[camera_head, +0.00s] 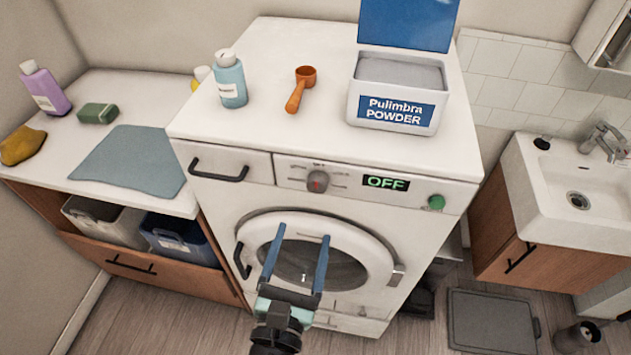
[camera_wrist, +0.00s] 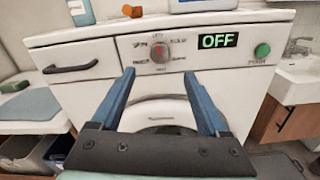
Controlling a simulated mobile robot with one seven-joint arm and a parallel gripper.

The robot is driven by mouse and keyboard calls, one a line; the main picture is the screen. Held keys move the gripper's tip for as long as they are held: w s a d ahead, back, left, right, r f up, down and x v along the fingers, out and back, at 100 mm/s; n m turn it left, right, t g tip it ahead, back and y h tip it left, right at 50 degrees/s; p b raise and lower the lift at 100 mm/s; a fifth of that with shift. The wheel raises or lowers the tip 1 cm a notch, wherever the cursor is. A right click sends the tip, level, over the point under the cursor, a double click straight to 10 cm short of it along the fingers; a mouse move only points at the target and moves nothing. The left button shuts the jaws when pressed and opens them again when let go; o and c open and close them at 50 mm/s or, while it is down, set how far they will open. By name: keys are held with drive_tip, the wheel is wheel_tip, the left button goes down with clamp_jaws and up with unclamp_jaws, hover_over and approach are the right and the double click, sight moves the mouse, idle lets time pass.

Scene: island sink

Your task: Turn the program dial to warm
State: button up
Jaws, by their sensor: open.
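My gripper (camera_head: 304,240) is open and empty, in front of the round door and below the dial. In the wrist view its two blue fingers (camera_wrist: 160,80) point toward the panel, apart from the dial.
A green button (camera_head: 436,202) sits right of the display, and a drawer handle (camera_head: 218,172) left of the dial. The space before the dial is clear.

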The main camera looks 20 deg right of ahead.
sight(317, 187)
drive_tip(key=p+x, duration=0.1)
drive_tip(key=x, duration=1)
drive_tip(key=shift+d, duration=0.1)
clamp_jaws()
